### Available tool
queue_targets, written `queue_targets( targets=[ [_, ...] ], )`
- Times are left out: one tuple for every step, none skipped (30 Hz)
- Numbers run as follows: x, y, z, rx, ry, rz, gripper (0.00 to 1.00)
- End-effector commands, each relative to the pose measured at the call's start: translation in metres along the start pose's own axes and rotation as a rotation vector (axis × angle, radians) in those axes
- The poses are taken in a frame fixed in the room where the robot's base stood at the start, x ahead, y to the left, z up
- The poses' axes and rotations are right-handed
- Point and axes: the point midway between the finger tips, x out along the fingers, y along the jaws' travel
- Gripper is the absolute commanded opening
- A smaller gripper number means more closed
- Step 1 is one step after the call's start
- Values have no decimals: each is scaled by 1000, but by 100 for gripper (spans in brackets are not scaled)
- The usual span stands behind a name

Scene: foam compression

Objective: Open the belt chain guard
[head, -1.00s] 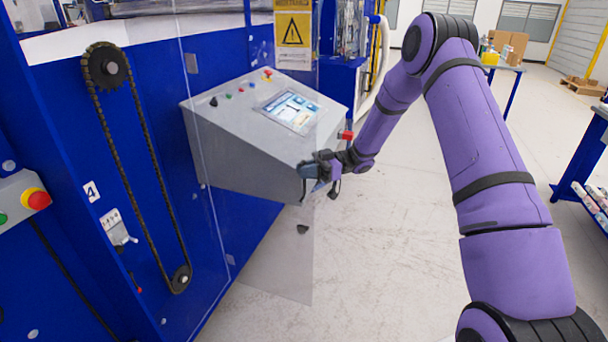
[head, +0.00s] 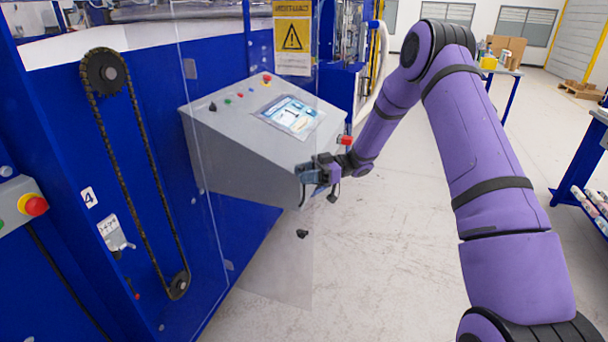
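The belt chain guard (head: 270,265) is a clear panel. It stands swung out from the blue machine, to the right of the chain, with its free edge toward my arm. A small black knob (head: 302,233) sits low near that edge. The black chain (head: 130,170) runs between a large upper sprocket (head: 105,70) and a small lower one (head: 179,284), and shows uncovered. My gripper (head: 306,181) is at the free edge of the guard, above the knob and apart from it. Its fingers are small and seen partly through the panel, so their opening and any contact are unclear.
A grey control console (head: 245,150) with a screen stands behind the guard, close to my gripper. A red emergency button (head: 36,205) is at the far left. A yellow warning sign (head: 292,35) hangs above the console. Open floor (head: 390,260) lies between the guard and my arm.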

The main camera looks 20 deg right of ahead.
Motion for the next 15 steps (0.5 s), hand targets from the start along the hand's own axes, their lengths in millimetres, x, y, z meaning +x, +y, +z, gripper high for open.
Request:
queue_targets(
  targets=[
    [-4, 0, 0, 0, -1, 2, 33],
    [-7, 0, 0, 0, -1, 2, 33],
    [-12, 0, 0, 0, 0, 2, 33],
    [-17, 0, 0, 0, 0, 2, 33],
    [-22, 0, 0, 0, 0, 3, 33],
    [-29, 0, 1, 1, -1, 3, 33],
    [-35, 0, 1, 0, -1, 4, 33],
    [-41, 1, 1, 0, -1, 4, 33],
    [-49, 0, 1, 0, -1, 3, 33],
    [-55, 0, 1, 0, -1, 4, 33],
    [-60, 0, 1, 0, -1, 3, 33],
    [-67, 1, 0, -1, 0, 3, 33],
    [-72, 1, 0, -1, 0, 3, 33],
    [-77, 1, 0, -1, -1, 2, 33],
    [-83, 0, 0, 0, -1, 2, 33]
  ],
)
